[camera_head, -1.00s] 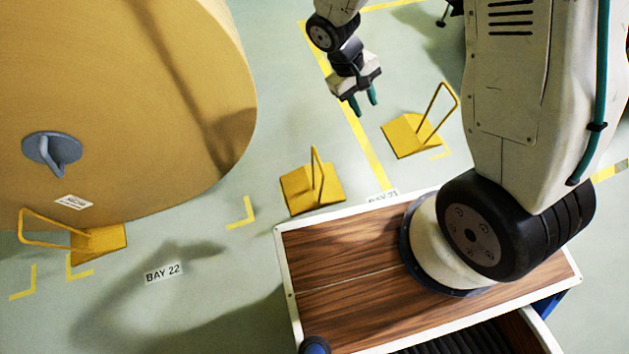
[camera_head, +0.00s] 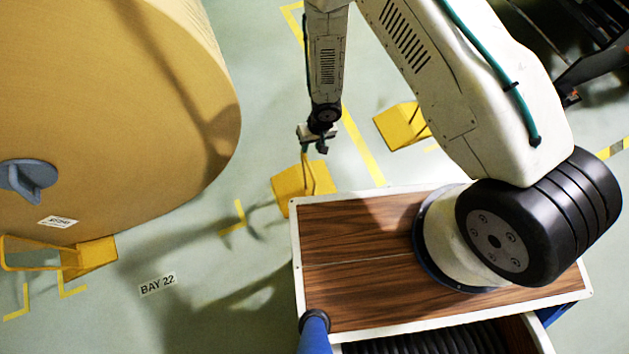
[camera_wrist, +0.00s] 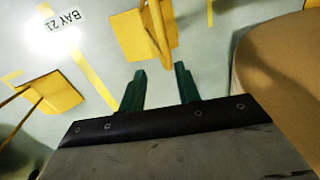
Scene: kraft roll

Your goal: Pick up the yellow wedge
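Three yellow wedges with upright loop handles are in the head view. The middle wedge (camera_head: 288,183) stands on the floor by my cart's far left corner. A second wedge (camera_head: 397,124) is to its right, partly hidden by my arm. A third (camera_head: 92,257) sits against the roll's lower edge. My gripper (camera_head: 315,150) is just above the middle wedge, at its handle. In the wrist view its green fingers (camera_wrist: 160,75) are apart, with the middle wedge (camera_wrist: 130,38) beyond them. The handle's near end shows close to the gap; I cannot tell whether it is between the fingers.
The large kraft roll (camera_head: 110,110) fills the left, with a grey hub (camera_head: 28,180); it also shows at right in the wrist view (camera_wrist: 285,90).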

